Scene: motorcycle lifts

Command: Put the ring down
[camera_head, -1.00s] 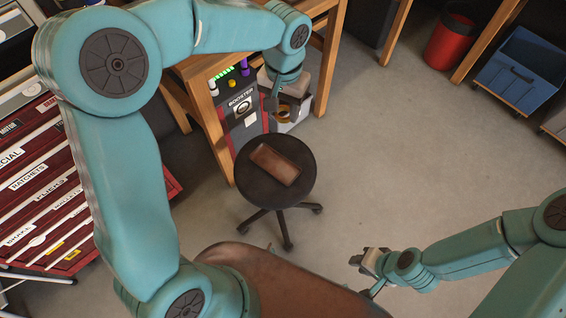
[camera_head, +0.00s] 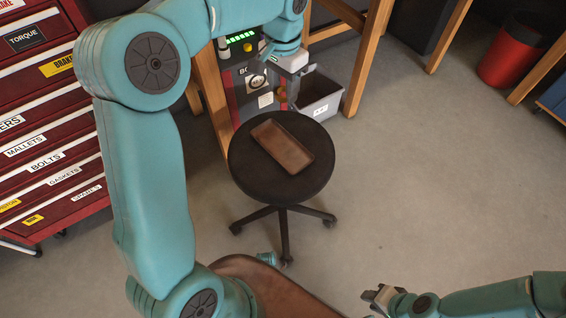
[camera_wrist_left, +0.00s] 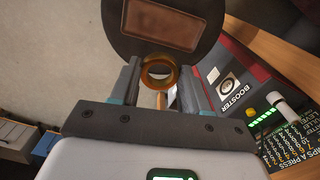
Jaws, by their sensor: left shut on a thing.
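An amber ring (camera_wrist_left: 158,70) sits between the fingertips of my left gripper (camera_wrist_left: 159,82) in the left wrist view, its hole facing the camera. In the head view my left gripper (camera_head: 291,96) points down, just beyond the far edge of a round black stool (camera_head: 245,170); the ring is hard to make out there. A brown rectangular tray (camera_head: 283,146) lies on the stool seat and looks empty. It also shows beyond the ring in the wrist view (camera_wrist_left: 163,25). My right gripper (camera_head: 376,297) is low at the bottom right; its opening is unclear.
A booster charger (camera_head: 255,85) and a grey bin (camera_head: 322,98) stand behind the stool beside a wooden table leg (camera_head: 366,60). A red drawer cabinet (camera_head: 50,130) is at left, a red bin (camera_head: 510,60) at far right. The floor right of the stool is clear.

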